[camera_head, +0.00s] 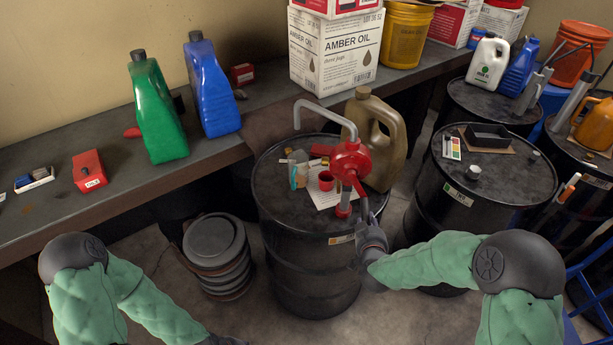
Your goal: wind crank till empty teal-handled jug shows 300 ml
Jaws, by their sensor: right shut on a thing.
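The red rotary pump (350,160) with its crank stands on the black drum (275,205) in the middle. My right gripper (364,212) is shut on the crank's handle, at the pump's lower right; the fingers hide most of the grip. The pump's grey spout (322,107) arches left and its end points down. A small clear jug with a teal handle (293,178) stands on the drum top below the spout end. Its level and marks are too small to read. My left arm runs off the bottom edge and its gripper is out of view.
A tan oil can (377,135) stands close behind the pump. Another black drum (478,195) stands at right. The bench (110,195) runs along the left wall.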

